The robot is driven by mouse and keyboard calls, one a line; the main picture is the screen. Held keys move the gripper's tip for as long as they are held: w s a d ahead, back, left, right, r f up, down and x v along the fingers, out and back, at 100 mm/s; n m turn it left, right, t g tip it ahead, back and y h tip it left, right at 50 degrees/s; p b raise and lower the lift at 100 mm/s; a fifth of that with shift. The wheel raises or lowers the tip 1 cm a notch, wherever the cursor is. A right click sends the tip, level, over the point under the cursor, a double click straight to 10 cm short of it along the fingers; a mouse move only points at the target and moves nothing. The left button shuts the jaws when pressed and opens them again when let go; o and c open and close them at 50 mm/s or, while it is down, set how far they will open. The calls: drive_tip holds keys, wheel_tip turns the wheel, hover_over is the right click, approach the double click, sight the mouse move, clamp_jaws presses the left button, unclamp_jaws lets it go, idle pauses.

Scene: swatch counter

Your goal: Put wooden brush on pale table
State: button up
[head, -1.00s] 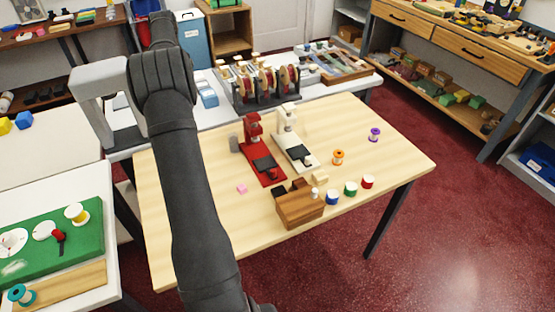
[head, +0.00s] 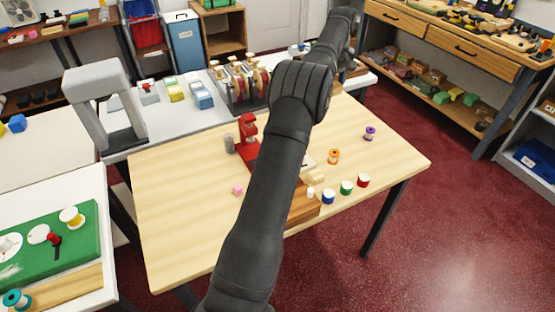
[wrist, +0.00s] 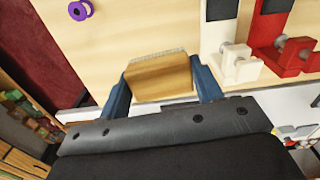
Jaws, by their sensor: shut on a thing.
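The wooden brush (wrist: 160,80) is a small wood block with a pale bristle edge, seen in the wrist view between the two blue fingers. My gripper (wrist: 160,70) is shut on it. The pale table (head: 180,215) is the light wood-topped table in the middle of the head view. Its top (wrist: 90,55) also shows behind the brush in the wrist view, near the table's edge. The height of the brush above it is hard to tell. In the head view my arm hides the gripper and brush.
A red press (head: 248,135) and a white press (wrist: 232,65) stand on the table. Several spools, including purple (head: 369,133) and orange (head: 333,157), sit at its right. A wooden box (head: 303,207) is partly behind my arm. The table's left part is clear.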

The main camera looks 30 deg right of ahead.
drive_tip(key=s+d+m, duration=0.1)
drive_tip(key=s+d, duration=0.5)
hover_over(322, 131)
wheel_tip(322, 131, down, 17)
drive_tip(key=shift+r, duration=0.15)
drive_tip(key=shift+f, duration=2)
drive_tip(key=shift+f, duration=0.2)
drive_tip(key=o, duration=1)
drive_tip(key=shift+c, duration=0.2)
drive_tip(key=shift+r, duration=0.15)
wheel_tip(322, 131, up, 8)
drive_tip(key=shift+f, duration=0.2)
